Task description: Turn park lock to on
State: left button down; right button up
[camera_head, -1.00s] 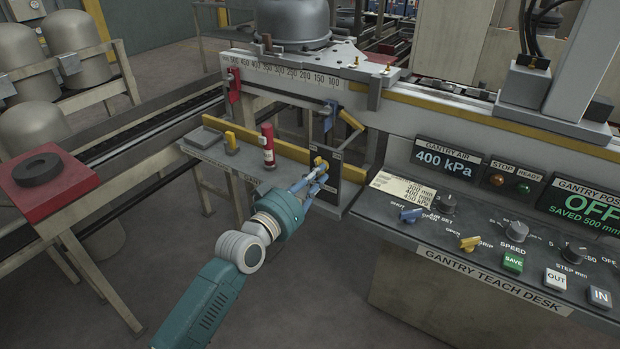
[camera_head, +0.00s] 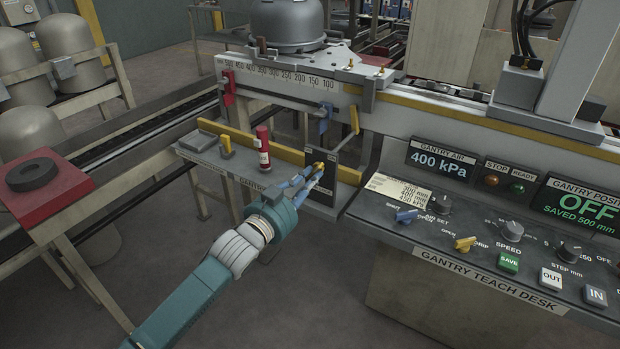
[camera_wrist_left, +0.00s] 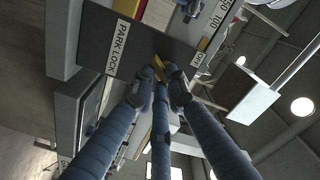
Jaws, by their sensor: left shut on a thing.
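The park lock is a dark upright plate (camera_head: 327,182) with a small yellow knob (camera_head: 319,166) on its face, left of the desk in the head view. In the left wrist view the plate (camera_wrist_left: 140,48) carries a PARK LOCK label (camera_wrist_left: 117,47) and a smaller label (camera_wrist_left: 203,64), only partly readable. My left gripper (camera_head: 316,172) is at the plate with its blue fingers shut on the yellow knob. In the left wrist view the gripper (camera_wrist_left: 163,82) closes around the knob (camera_wrist_left: 158,66) and partly hides it. My right gripper is not in view.
The gantry teach desk (camera_head: 400,250) with knobs and buttons stands close on the right. A red cylinder (camera_head: 263,148) stands on the shelf behind my left gripper. A red stand (camera_head: 70,190) with a dark ring (camera_head: 33,174) is at the left. Open floor lies in front.

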pick_arm(q)
jog(key=shift+f+m, duration=0.1)
jog(key=shift+m, duration=0.8)
jog(key=c, duration=1.7)
grip_release()
jog(key=shift+a, duration=0.1)
jog(key=v, duration=1.2)
